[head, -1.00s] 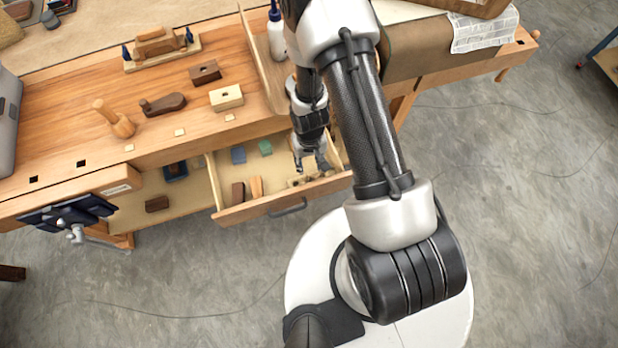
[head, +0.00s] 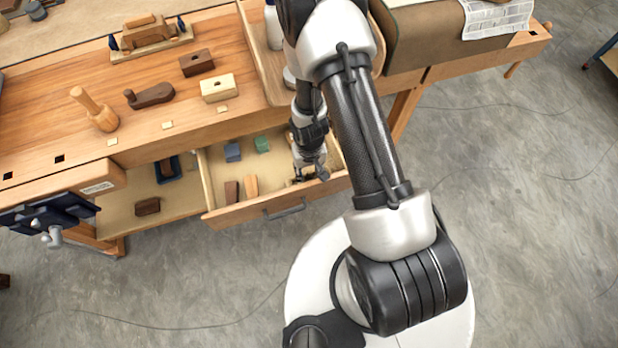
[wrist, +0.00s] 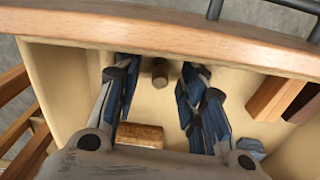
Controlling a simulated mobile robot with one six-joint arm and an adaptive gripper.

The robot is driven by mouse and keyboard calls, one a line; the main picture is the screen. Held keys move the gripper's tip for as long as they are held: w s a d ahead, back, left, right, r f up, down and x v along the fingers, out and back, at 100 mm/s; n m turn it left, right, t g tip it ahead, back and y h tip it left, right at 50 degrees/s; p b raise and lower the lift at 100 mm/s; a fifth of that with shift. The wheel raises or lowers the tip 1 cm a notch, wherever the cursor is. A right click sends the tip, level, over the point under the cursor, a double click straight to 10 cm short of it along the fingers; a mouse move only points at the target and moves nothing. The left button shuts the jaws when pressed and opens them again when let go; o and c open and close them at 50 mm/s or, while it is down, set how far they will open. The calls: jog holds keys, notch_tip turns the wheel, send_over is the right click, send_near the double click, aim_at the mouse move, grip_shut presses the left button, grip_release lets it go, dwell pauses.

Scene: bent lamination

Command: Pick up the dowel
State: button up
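A small brown cylinder (wrist: 160,71), which looks like the dowel, is in the open drawer near its front wall. In the wrist view it lies between my two fingertips, with a gap on each side. My gripper (wrist: 159,78) is open, its blue-padded fingers pointing at the drawer front. In the head view my gripper (head: 312,171) is in the right part of the drawer (head: 228,213), and the dowel cannot be made out there.
The drawer front (wrist: 200,38) is close beyond the fingertips. Two wood blocks, one dark (head: 231,191) and one light (head: 251,185), lie left of my gripper. Blue (head: 232,151) and green (head: 262,143) blocks lie farther back. The workbench top (head: 60,115) overhangs the drawer's rear.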

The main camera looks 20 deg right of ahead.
jog(key=shift+f+b, duration=0.5)
jog(key=shift+f, duration=0.4)
jog(key=shift+r, duration=0.1)
jog(key=shift+c, duration=0.2)
jog(key=c, duration=0.8)
